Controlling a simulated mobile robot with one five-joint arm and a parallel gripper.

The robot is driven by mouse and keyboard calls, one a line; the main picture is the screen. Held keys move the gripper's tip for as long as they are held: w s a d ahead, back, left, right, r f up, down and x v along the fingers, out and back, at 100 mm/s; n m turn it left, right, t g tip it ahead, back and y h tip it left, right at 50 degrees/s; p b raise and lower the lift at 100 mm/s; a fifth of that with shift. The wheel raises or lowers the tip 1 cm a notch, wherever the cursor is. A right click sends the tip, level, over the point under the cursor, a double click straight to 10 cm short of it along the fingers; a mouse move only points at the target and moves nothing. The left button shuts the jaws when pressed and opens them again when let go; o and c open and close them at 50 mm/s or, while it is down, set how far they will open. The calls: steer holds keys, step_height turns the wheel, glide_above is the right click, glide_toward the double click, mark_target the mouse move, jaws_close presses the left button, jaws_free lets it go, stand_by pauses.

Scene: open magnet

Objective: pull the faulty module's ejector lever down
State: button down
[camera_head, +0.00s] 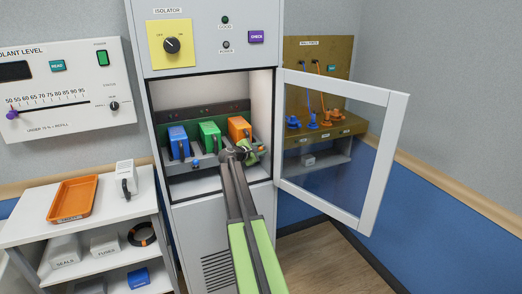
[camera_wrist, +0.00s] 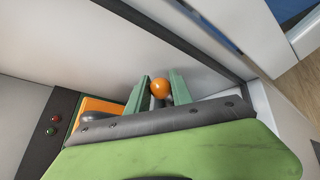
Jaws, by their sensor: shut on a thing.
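Three modules stand side by side in the open cabinet in the head view: a blue module (camera_head: 178,142), a green module (camera_head: 210,136) and an orange module (camera_head: 239,128). My gripper (camera_head: 251,152) is at the front of the orange module, at the right of the bay. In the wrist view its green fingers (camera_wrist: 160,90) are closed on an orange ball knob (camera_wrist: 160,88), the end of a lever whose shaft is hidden. Part of the orange module also shows in the wrist view (camera_wrist: 94,108). I cannot tell from the lights which module is faulty.
The glass door (camera_head: 338,150) stands open to the right of my arm. The isolator panel (camera_head: 171,43) is above the bay. A white shelf unit (camera_head: 105,222) with an orange tray (camera_head: 73,199) stands at the left. A brown panel (camera_head: 310,60) is behind the door.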

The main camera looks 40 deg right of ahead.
steer(key=shift+f, duration=0.1)
steer(key=b, duration=0.2)
steer(key=f+m+h+b, duration=0.1)
steer(key=b, duration=0.1)
steer(key=shift+s+a+f+t, duration=0.15)
steer(key=shift+s+t, duration=0.25)
steer(key=f+m+h+b, duration=0.1)
steer(key=m+h+b, duration=0.1)
steer(key=b, duration=0.3)
steer(key=f+m+h+b, duration=0.1)
steer(key=m+h+b, duration=0.1)
steer(key=m+b, duration=0.2)
steer(key=s+f+m+h+b, duration=0.1)
steer(key=m+b, duration=0.2)
steer(key=b, duration=0.3)
steer(key=shift+a+f+h, duration=0.25)
steer(key=shift+f+h, duration=0.05)
steer(key=shift+h, duration=0.1)
steer(key=shift+m, duration=0.5)
steer(key=c, duration=1.1)
jaws_free()
steer(key=shift+c, duration=0.2)
steer(key=shift+s, duration=0.1)
